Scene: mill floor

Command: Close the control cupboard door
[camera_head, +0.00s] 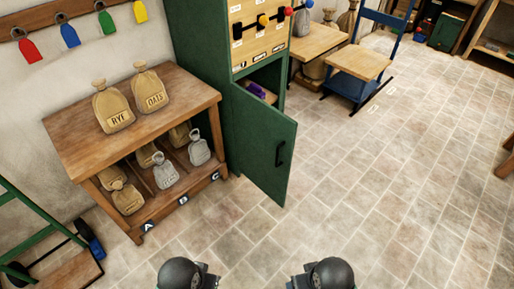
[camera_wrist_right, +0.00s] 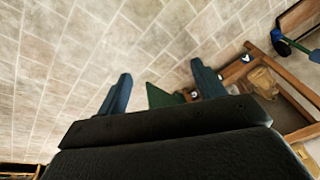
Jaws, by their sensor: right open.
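The green control cupboard (camera_head: 198,75) stands at the back wall. Its lower door (camera_head: 262,145) hangs open, swung out toward me over the floor, with a dark handle (camera_head: 281,154) on its face. Inside the opening a purple item (camera_head: 256,90) shows on a shelf. My right gripper (camera_wrist_right: 160,72) is open and empty in the right wrist view. A green corner (camera_wrist_right: 160,96), which looks like part of the door, shows beyond and between its fingers; they appear apart from it. My left gripper is not in view; only dark rounded arm parts of mine show at the bottom of the head view.
A wooden table (camera_head: 72,145) with rye and oats sacks and a lower shelf of bags stands left of the cupboard. The tiled floor is clear at right.

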